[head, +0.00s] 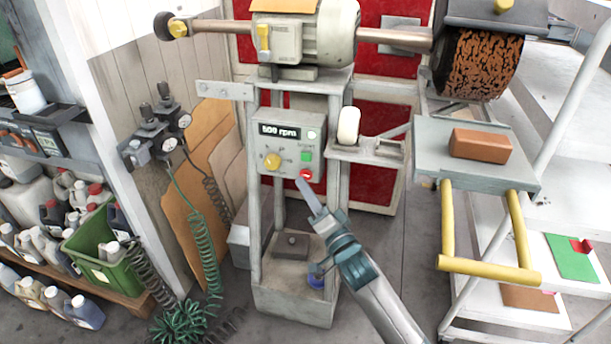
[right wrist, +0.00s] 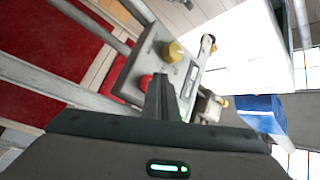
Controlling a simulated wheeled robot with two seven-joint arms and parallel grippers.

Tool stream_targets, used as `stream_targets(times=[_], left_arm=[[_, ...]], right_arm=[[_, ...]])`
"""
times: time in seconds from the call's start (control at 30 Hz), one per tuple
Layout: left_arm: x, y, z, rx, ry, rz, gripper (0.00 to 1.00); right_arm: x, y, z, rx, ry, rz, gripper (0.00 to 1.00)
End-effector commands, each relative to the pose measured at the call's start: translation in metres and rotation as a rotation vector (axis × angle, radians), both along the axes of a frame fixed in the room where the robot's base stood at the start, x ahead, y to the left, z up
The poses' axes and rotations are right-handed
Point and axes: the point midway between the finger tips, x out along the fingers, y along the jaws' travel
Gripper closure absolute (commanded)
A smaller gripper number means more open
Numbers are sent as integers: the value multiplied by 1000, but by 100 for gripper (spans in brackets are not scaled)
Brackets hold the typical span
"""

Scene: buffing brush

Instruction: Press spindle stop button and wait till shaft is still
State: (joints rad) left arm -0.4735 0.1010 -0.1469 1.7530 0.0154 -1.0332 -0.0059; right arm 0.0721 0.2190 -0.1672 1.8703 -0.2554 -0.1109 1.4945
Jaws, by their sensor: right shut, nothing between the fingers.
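The control box (head: 317,137) on the machine stand has a display (head: 280,130) that seems to read about 500 rpm. It carries a yellow knob (head: 272,161), a green button (head: 307,156) and a red stop button (head: 305,174). My right gripper (head: 303,181) is shut and empty, its tip just below the red button; I cannot tell whether it touches. In the right wrist view the fingers (right wrist: 162,82) point at the box beside the red button (right wrist: 146,82). The shaft (head: 395,36) runs from the motor (head: 325,32) to the brown brush (head: 480,62). My left gripper is out of view.
A tray (head: 431,165) with a brown block (head: 481,145) and a yellow handle (head: 490,269) stands right of the box. A white roller (head: 348,126) sits beside the box. Coiled hoses (head: 194,240) and a green crate (head: 92,258) are at the left.

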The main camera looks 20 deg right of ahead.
Motion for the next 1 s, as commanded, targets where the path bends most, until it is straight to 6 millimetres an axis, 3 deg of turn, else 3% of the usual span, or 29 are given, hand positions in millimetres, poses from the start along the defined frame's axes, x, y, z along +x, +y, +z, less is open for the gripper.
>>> stream_targets(times=[1.0], left_arm=[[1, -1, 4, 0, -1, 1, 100]], right_arm=[[9, -6, 0, 0, 0, 0, 100]])
